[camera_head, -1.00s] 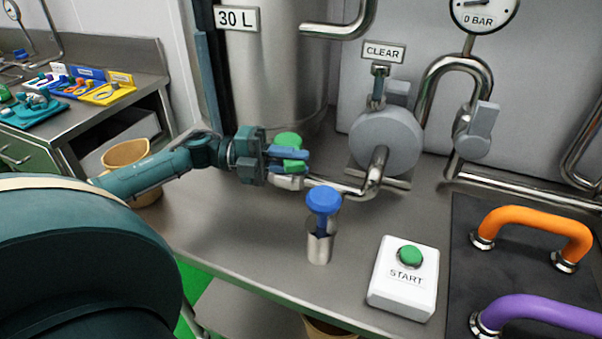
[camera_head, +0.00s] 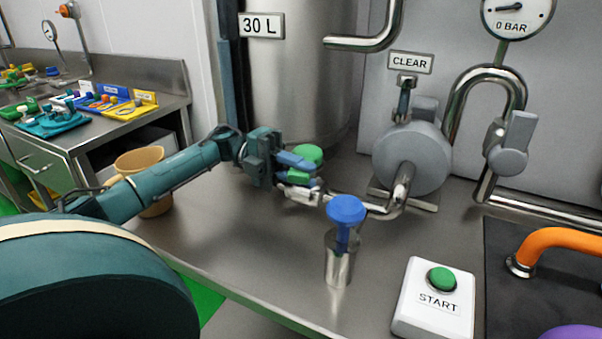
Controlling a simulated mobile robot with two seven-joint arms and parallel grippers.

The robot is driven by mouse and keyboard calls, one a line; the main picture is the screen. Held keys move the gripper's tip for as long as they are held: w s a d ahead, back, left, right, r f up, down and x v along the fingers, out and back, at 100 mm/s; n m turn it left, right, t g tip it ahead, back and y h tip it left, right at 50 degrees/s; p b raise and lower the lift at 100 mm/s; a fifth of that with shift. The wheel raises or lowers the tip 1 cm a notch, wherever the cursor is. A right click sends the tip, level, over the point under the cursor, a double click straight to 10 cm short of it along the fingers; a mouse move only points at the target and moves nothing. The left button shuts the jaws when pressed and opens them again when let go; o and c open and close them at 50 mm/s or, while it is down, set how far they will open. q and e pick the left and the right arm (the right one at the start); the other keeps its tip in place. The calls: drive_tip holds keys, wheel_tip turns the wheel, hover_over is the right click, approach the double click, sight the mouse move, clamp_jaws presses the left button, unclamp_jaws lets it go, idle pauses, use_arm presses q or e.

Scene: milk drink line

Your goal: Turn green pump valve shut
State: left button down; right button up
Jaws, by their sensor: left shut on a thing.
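The green pump valve handle (camera_head: 308,153) sits on the pipe at the foot of the steel tank, left of the grey pump. My left gripper (camera_head: 298,170) reaches in from the left with its blue-tipped fingers shut on the green valve handle. The fingers hide much of the handle, so its exact angle is hard to tell. The silver valve body (camera_head: 302,195) shows below the fingers. My right gripper is not in view.
A blue-topped steel fitting (camera_head: 346,212) stands in front of the pipe. A white START box (camera_head: 436,303) is at the front right. The grey pump (camera_head: 412,160) is right of the valve. A tan bucket (camera_head: 140,164) stands to the left.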

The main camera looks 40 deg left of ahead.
use_arm(q)
drive_tip(key=c, duration=1.3)
unclamp_jaws()
